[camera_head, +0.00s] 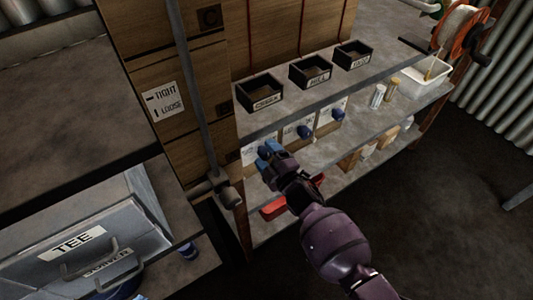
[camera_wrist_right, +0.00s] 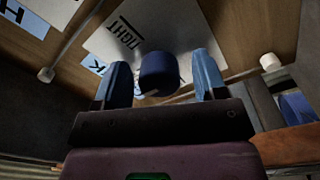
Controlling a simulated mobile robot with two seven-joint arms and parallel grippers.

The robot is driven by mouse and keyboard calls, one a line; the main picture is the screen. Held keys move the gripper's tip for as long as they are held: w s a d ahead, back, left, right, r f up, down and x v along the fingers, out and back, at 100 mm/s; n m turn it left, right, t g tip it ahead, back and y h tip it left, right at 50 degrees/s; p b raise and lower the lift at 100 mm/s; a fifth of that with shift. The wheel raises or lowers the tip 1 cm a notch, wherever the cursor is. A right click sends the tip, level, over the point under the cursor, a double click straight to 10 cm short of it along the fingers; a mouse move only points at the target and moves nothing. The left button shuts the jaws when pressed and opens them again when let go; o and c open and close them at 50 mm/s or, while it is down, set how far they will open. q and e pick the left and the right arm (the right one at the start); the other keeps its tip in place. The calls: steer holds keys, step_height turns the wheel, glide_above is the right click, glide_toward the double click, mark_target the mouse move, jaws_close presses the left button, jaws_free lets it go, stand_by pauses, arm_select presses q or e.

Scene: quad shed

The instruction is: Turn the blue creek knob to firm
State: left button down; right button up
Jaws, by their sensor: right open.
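My right gripper (camera_head: 268,149) is open in front of the leftmost card on the bench front, below the tray labelled CREEK (camera_head: 262,94). In the right wrist view the dark blue knob (camera_wrist_right: 159,74) stands between the two blue fingers of my right gripper (camera_wrist_right: 166,80), with gaps on both sides. Behind it is a white card (camera_wrist_right: 112,40) with the word TIGHT. A pale mark shows at the knob's lower edge; its setting is unclear. In the head view the gripper mostly hides this knob. My left gripper is not in view.
Two more blue knobs (camera_head: 304,131) (camera_head: 338,115) sit to the right. A post sign (camera_head: 166,101) shows a horizontal bar for TIGHT and a vertical bar for LOOSE. A pipe (camera_head: 197,90) stands left of the bench. A red block (camera_head: 273,208) lies below the gripper.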

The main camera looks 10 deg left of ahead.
steer(key=shift+s+d+r, duration=0.1)
steer(key=shift+s+d, duration=0.2)
steer(key=shift+d, duration=0.05)
arm_select(q)
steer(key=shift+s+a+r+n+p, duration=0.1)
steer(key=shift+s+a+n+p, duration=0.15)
steer(key=shift+p, duration=0.35)
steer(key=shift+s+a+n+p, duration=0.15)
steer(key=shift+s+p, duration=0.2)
steer(key=shift+p, duration=0.25)
arm_select(e)
steer(key=v, duration=0.9)
steer(key=shift+s+d, duration=0.15)
steer(key=shift+s, duration=0.15)
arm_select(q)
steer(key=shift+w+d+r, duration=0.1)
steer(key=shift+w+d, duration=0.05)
